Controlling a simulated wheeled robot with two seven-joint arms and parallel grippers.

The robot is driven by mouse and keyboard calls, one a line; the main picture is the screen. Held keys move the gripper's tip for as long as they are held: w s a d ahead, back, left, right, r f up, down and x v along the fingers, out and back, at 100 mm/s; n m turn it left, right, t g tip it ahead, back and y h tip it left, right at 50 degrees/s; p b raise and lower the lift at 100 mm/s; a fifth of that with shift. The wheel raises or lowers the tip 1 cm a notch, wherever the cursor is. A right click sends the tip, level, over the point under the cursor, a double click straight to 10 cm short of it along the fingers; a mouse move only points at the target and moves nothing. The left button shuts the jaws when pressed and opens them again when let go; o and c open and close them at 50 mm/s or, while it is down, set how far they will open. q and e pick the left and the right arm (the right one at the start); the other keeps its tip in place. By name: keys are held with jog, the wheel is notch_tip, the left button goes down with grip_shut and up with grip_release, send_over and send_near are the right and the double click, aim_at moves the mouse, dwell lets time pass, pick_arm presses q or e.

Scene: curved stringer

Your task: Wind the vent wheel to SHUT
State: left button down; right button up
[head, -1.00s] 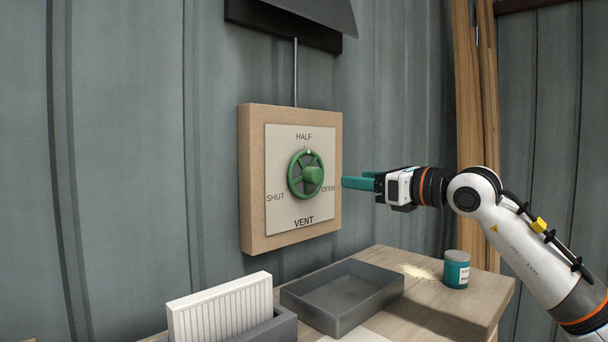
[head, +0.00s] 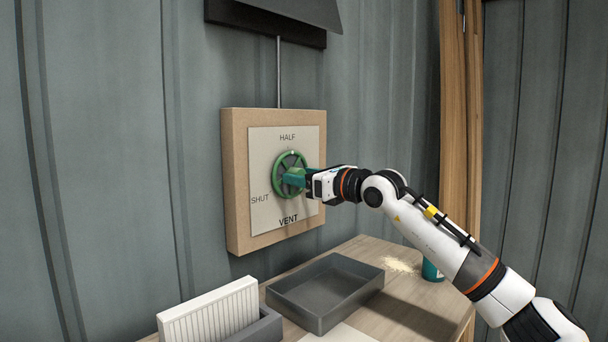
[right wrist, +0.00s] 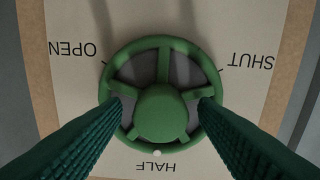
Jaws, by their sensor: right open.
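The green vent wheel (head: 278,163) is mounted on a pale label plate (head: 262,208) with HALF at the top, SHUT at the left and VENT below. Its white mark stands at HALF. In the right wrist view the wheel (right wrist: 162,45) appears upside down, with OPEN at left, SHUT at right and the white mark by HALF. My right gripper (head: 293,178) is open at the wheel's face. In the right wrist view its fingers (right wrist: 162,108) lie on either side of the hub, over the rim; contact cannot be told. In the head view my arm hides OPEN. My left gripper is out of view.
The plate is on a wooden box (head: 238,235) on the grey wall. Below, a bench (head: 365,248) holds an empty grey tray (head: 288,300), a white ribbed panel (head: 210,318) in a grey holder and a teal can (head: 431,270) partly behind my arm.

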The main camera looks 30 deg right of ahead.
jog(key=shift+c, duration=0.2)
jog(key=c, duration=0.9)
jog(key=shift+c, duration=0.2)
